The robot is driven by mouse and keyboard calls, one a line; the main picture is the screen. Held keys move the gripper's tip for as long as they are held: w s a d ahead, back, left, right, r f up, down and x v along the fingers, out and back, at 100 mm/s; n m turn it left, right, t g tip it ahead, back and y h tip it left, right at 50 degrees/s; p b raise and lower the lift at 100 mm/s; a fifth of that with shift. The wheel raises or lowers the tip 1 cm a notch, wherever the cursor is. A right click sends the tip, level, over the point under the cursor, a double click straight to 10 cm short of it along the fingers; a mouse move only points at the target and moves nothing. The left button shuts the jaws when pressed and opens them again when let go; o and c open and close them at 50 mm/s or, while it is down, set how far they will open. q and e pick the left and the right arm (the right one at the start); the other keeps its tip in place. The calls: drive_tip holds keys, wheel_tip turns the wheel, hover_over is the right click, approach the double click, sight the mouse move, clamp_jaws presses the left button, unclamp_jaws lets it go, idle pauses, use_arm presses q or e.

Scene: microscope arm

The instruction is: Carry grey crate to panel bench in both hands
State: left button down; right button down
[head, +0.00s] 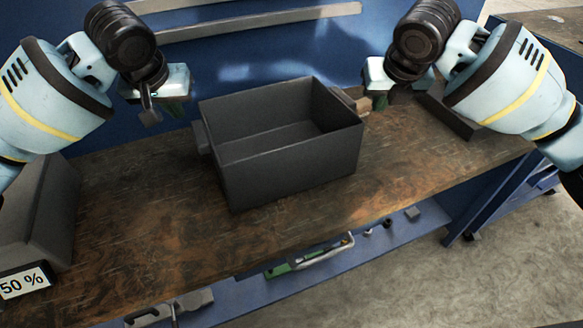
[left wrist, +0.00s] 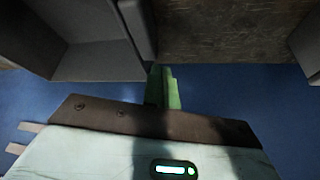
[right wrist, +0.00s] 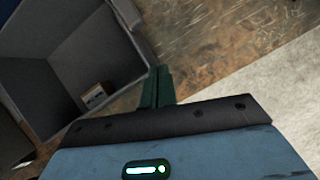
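The grey crate (head: 290,165) stands upright on the wooden bench top, open at the top, with a ledge-like handle on its left and right sides. It shows at upper left in the left wrist view (left wrist: 95,60) and the right wrist view (right wrist: 90,55). My left gripper (head: 150,117) is left of the crate, its green fingers (left wrist: 163,88) together and empty, apart from the left handle. My right gripper (head: 377,102) is close beside the right handle, its fingers (right wrist: 157,87) together; contact cannot be told. I cannot tell which bench is the panel bench.
A small labelled box (right wrist: 95,95) appears to lie inside the crate. A grey bin marked 50 % (head: 35,215) stands at left; a dark bin (head: 450,112) is at right. Tools lie on the lower blue shelf (head: 270,293). Another table (head: 555,22) is at upper right, beyond open floor.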

use_arm(q)
drive_tip(key=shift+a, duration=0.25)
drive_tip(key=c, duration=1.8)
unclamp_jaws()
drive_tip(key=shift+a, duration=0.1)
use_arm(e)
drive_tip(key=shift+d+f, duration=0.1)
drive_tip(key=shift+d, duration=0.2)
use_arm(q)
drive_tip(key=shift+o, duration=0.4)
drive_tip(key=shift+f, duration=0.1)
use_arm(e)
drive_tip(key=c, duration=1.7)
unclamp_jaws()
drive_tip(key=shift+d, duration=0.1)
use_arm(q)
drive_tip(key=v, duration=1.2)
use_arm(e)
drive_tip(key=v, duration=1.2)
use_arm(q)
drive_tip(key=shift+f, duration=0.1)
use_arm(e)
drive_tip(key=shift+f, duration=0.15)
